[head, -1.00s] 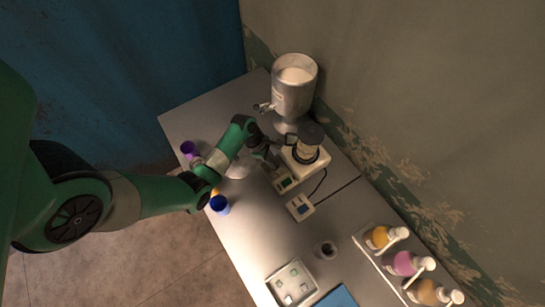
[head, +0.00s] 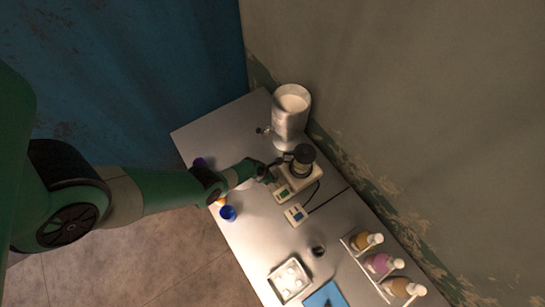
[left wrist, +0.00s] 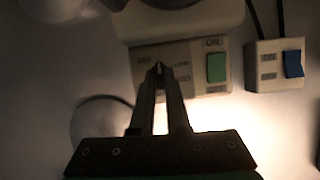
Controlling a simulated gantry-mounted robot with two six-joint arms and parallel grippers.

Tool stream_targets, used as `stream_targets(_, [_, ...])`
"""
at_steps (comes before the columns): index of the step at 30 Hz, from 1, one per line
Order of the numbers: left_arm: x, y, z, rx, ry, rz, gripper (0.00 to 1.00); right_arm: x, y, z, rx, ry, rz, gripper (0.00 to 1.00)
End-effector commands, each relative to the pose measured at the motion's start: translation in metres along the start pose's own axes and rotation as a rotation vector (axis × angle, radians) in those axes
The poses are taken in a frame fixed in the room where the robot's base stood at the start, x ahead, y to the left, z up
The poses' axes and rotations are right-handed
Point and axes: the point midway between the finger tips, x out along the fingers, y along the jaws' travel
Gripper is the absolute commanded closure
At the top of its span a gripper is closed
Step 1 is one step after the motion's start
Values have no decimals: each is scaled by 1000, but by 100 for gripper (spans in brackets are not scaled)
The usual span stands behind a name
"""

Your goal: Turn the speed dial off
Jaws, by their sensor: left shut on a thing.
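The white machine base (head: 305,178) stands on the table with a dark-topped jar (head: 303,157) on it. Its front panel (left wrist: 190,52) fills the upper middle of the left wrist view, with small printed labels and a green switch (left wrist: 216,68) at the right. My left gripper (left wrist: 158,70) is shut on the speed dial at the left part of this panel. The fingertips mostly hide the dial, so its pointer setting cannot be read. In the head view my left gripper (head: 268,178) is at the front left of the base. My right gripper is not in view.
A small box with a blue switch (left wrist: 293,64) stands right of the panel. A large metal container (head: 291,120) is behind. Bottles (head: 380,262) and a white tray (head: 289,281) are farther right.

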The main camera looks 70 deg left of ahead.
Motion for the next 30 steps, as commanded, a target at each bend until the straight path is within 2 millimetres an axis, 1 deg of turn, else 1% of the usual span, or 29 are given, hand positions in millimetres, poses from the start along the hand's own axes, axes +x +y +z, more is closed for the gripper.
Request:
stream_targets(1, [-2, 0, 2, -14, -1, 6, 100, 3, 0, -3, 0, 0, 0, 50])
stream_targets(9, [-2, -1, 1, -64, -3, 28, 100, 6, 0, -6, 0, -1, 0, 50])
stream_targets(22, [-2, -1, 1, -70, -4, 31, 100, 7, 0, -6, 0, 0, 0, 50])
stream_targets(23, [-2, -1, 1, -70, -4, 31, 81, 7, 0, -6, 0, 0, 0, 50])
stream_targets(24, [-2, -1, 1, -70, -4, 31, 74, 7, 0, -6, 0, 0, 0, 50])
stream_targets(27, [-2, -1, 0, -69, -3, 31, 56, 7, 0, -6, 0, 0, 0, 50])
stream_targets(30, [-2, -1, 0, -69, -2, 31, 56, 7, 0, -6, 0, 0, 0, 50])
